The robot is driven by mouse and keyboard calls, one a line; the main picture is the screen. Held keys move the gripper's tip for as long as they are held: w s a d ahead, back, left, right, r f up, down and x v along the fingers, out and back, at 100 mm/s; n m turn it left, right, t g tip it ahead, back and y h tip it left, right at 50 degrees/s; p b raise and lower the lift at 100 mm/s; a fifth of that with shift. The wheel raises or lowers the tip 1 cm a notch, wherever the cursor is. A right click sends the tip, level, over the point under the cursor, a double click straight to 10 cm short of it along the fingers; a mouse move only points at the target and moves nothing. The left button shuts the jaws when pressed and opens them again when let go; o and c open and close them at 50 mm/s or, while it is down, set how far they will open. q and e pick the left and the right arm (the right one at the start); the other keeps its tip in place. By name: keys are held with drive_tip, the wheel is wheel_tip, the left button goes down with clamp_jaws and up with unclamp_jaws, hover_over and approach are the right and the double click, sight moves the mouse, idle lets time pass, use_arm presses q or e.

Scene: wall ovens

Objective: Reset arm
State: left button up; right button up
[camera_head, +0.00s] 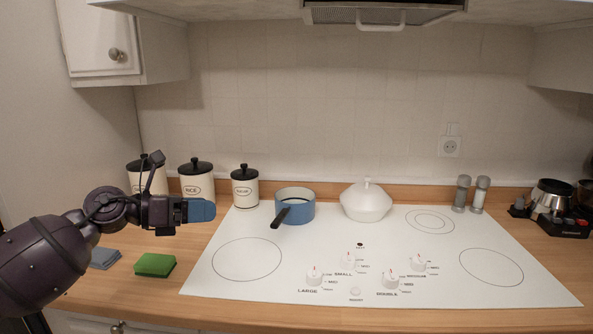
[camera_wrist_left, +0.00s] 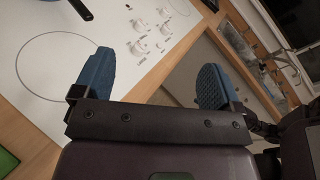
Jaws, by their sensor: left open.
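My left arm comes in from the left in the head view. Its gripper (camera_head: 198,211) hovers over the counter at the left of the cooktop, with blue fingertips pointing right. In the left wrist view the two blue fingers of the left gripper (camera_wrist_left: 152,85) are spread apart, with nothing between them. The white cooktop (camera_head: 380,240) lies beyond the fingers; it also shows in the left wrist view (camera_wrist_left: 120,15). My right gripper is in neither view.
A blue pan (camera_head: 300,206) and a white lidded pot (camera_head: 366,203) stand on the cooktop's back. Canisters (camera_head: 245,188) stand behind my gripper. A green sponge (camera_head: 155,265) lies on the counter (camera_head: 195,240). Shakers (camera_head: 479,193) and a dark appliance (camera_head: 552,200) are at right. The cooktop's front is clear.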

use_arm(q)
drive_tip(key=s+a+f+m+t+y, duration=0.2)
drive_tip(key=s+f+m+t+y, duration=0.15)
drive_tip(key=f+m, duration=0.65)
drive_tip(key=s+a+f+m+t+y, duration=0.25)
drive_tip(key=f+m+y, duration=0.2)
drive_tip(key=m, duration=0.95)
drive_tip(key=s+a+f+m+t+y, duration=0.2)
drive_tip(key=s+f+m+t+y, duration=0.15)
drive_tip(key=f+m, duration=0.65)
drive_tip(key=s+a+f+n+g+y, duration=0.1)
drive_tip(key=s+f+n+g, duration=0.1)
drive_tip(key=s+f, duration=0.6)
drive_tip(key=s+a+f+n+g+y, duration=0.1)
drive_tip(key=s+f+n+g+y, duration=0.1)
drive_tip(key=s+f, duration=0.7)
drive_tip(key=s+n+g, duration=0.1)
drive_tip(key=s+n, duration=0.1)
drive_tip(key=s, duration=0.5)
drive_tip(key=shift+s, duration=0.35)
